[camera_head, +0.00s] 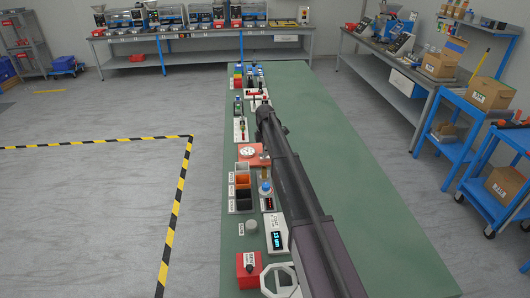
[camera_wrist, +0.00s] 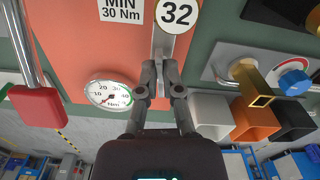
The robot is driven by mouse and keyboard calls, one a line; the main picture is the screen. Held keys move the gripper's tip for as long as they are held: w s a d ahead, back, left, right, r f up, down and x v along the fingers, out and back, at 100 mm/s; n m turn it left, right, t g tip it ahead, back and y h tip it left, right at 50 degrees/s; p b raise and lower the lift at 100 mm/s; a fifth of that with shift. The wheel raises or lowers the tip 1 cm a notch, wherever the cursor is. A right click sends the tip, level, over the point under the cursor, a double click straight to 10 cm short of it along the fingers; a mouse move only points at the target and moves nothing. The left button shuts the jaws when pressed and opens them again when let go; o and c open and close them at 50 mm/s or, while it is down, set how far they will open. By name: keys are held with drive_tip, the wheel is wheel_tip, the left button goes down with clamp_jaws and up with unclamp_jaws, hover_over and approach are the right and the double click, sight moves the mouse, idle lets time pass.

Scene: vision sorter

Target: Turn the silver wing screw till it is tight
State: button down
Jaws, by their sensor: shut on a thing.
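My gripper (camera_wrist: 162,75) is shut on a grey metal piece, the silver wing screw (camera_wrist: 163,45), in the wrist view. The fingers hide part of it. The screw is at an orange plate (camera_wrist: 85,45) with a round "32" tag (camera_wrist: 178,12) and a "MIN 30 Nm" label (camera_wrist: 122,10). A white torque dial (camera_wrist: 110,94) marked in Nm is left of the fingers; its needle is too small to read surely. In the head view the orange plate (camera_head: 263,160) and white dial (camera_head: 247,151) show beside my arm, which hides the screw.
A red-handled metal lever (camera_wrist: 38,105) is at the left of the wrist view. White, orange and black bins (camera_wrist: 254,120) are at the right, with a brass-coloured square tube (camera_wrist: 254,84). The green bench (camera_head: 370,210) is clear right of my arm.

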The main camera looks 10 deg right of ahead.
drive_tip(key=m, duration=0.6)
drive_tip(key=shift+s+f+m, duration=0.1)
drive_tip(key=shift+s+m, duration=0.25)
drive_tip(key=shift+m, duration=0.05)
drive_tip(key=m, duration=0.7)
drive_tip(key=shift+s+a, duration=0.1)
drive_tip(key=shift+s, duration=0.05)
drive_tip(key=m, duration=0.5)
drive_tip(key=shift+a+m, duration=0.1)
drive_tip(key=shift+m, duration=0.2)
drive_tip(key=m, duration=0.4)
drive_tip(key=shift+a, duration=0.15)
drive_tip(key=shift+m, duration=0.4)
drive_tip(key=c, duration=0.8)
unclamp_jaws()
drive_tip(key=shift+w, duration=0.2)
